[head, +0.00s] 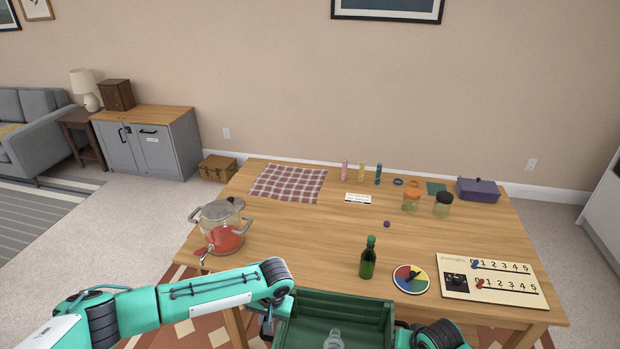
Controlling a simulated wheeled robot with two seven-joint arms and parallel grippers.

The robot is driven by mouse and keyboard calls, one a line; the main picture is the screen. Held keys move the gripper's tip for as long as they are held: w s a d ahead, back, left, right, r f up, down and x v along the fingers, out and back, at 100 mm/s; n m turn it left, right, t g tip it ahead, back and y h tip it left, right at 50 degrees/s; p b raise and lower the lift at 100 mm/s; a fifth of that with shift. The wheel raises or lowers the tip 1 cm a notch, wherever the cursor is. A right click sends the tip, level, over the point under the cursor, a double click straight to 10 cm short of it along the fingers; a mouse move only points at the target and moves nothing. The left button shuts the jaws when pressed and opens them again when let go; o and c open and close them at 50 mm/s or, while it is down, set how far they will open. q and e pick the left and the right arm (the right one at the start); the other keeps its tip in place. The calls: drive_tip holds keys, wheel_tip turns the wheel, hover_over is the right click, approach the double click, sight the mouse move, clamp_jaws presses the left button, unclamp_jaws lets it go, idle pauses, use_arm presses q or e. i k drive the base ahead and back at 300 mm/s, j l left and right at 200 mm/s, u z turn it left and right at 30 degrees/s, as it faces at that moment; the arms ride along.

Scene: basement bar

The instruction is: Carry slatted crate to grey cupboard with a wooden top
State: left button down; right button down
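The green slatted crate (340,308) is at the bottom middle, in front of the table's near edge, cut off by the frame. A clear glass item (334,340) stands inside it. My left gripper (268,325) is at the crate's left end and looks shut on it. My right gripper (399,332) is at the right end, partly hidden by my arm, and also looks shut on it. The grey cupboard with a wooden top (159,152) stands against the back wall at the left, with a brown wooden box (117,95) on its left part.
The wooden table (300,235) fills the middle, holding a pot (222,226), a green bottle (368,258), jars and a game board (490,278). Carpet (125,222) left of the table is clear; a sofa (35,125) stands far left.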

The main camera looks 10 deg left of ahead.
sight(155, 112)
drive_tip(key=i+j+u, duration=0.1)
drive_tip(key=u, duration=0.35)
drive_tip(key=i+j+u, duration=0.1)
drive_tip(key=u, duration=0.35)
drive_tip(key=i+j+u, duration=0.15)
drive_tip(key=u, duration=0.3)
drive_tip(key=i+u, duration=1.1)
drive_tip(key=i, duration=0.25)
drive_tip(key=i+j, duration=0.15)
drive_tip(key=i, duration=0.25)
drive_tip(key=i+j, duration=0.1)
drive_tip(key=i, duration=0.3)
drive_tip(key=i+z, duration=0.35)
drive_tip(key=i+j+z, duration=0.4)
drive_tip(key=i+l+z, duration=0.2)
drive_tip(key=i+z, duration=0.15)
drive_tip(key=i, duration=0.15)
drive_tip(key=i+l+z, duration=0.1)
drive_tip(key=i+z, duration=0.3)
drive_tip(key=i+l, duration=0.1)
drive_tip(key=i, duration=0.4)
drive_tip(key=i+l+u, duration=0.15)
drive_tip(key=i, duration=0.35)
drive_tip(key=i+u, duration=0.25)
drive_tip(key=i, duration=0.95)
drive_tip(key=j, duration=0.05)
